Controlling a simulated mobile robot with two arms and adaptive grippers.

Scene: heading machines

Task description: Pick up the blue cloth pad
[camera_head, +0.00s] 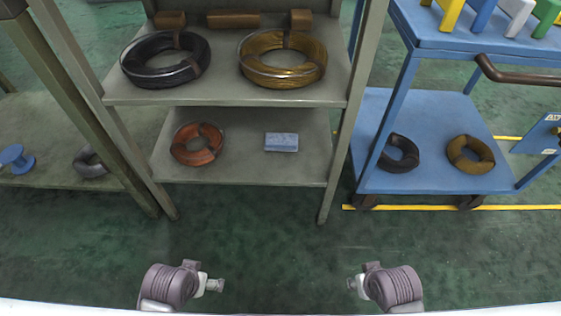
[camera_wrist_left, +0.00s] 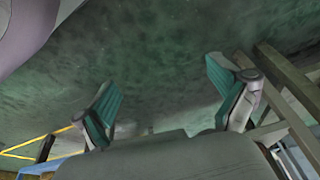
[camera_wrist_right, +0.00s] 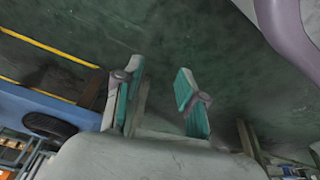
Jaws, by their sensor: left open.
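The blue cloth pad (camera_head: 281,142) lies flat on the lower shelf (camera_head: 240,171) of the grey rack, right of the copper-coloured coil. In the head view my left gripper (camera_head: 219,285) and my right gripper (camera_head: 354,284) are low in front, well short of the rack and apart from the pad. In the left wrist view my left gripper (camera_wrist_left: 162,95) has its fingers spread with nothing between them. In the right wrist view my right gripper (camera_wrist_right: 157,100) also has its fingers apart and is empty. The pad does not show in either wrist view.
A copper-coloured coil (camera_head: 197,145) sits left of the pad. The upper shelf (camera_head: 222,93) holds a black coil (camera_head: 165,58) and a brass coil (camera_head: 282,57). Rack posts flank the lower shelf. A blue cart (camera_head: 436,181) stands right. The green floor before the rack is clear.

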